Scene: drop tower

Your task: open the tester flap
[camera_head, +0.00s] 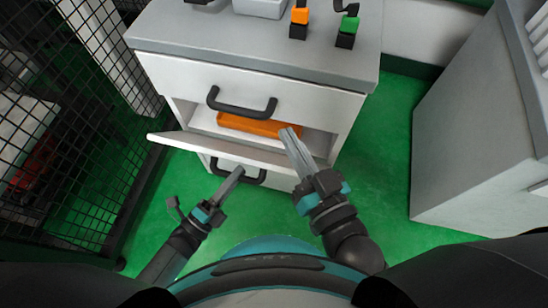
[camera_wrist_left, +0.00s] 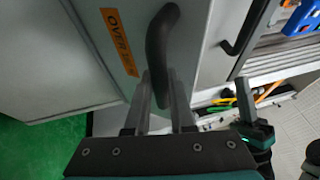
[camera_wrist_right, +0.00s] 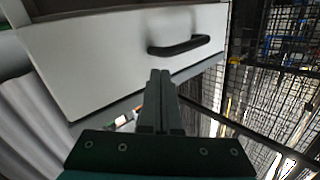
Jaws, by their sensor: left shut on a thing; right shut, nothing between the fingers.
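The tester is a white cabinet with a grey top (camera_head: 270,55). Its lower front panel, which looks like the flap (camera_head: 185,142), stands out from the body, leaving a gap above it. An orange thing (camera_head: 250,125) shows inside the gap. My left gripper (camera_head: 238,171) is shut on the black handle (camera_head: 250,177) of this panel. The left wrist view shows the handle (camera_wrist_left: 160,50) between the fingers, beside an orange label (camera_wrist_left: 120,42). My right gripper (camera_head: 289,133) is shut and empty at the right of the gap, apart from the upper handle (camera_wrist_right: 185,46).
The upper front (camera_head: 300,95) is closed and has its own black handle (camera_head: 242,106). Orange (camera_head: 299,16) and green (camera_head: 349,24) items stand on the top. A mesh fence (camera_head: 85,130) is at left, a grey cabinet (camera_head: 470,140) at right. Green floor (camera_head: 385,150) lies clear between the cabinets.

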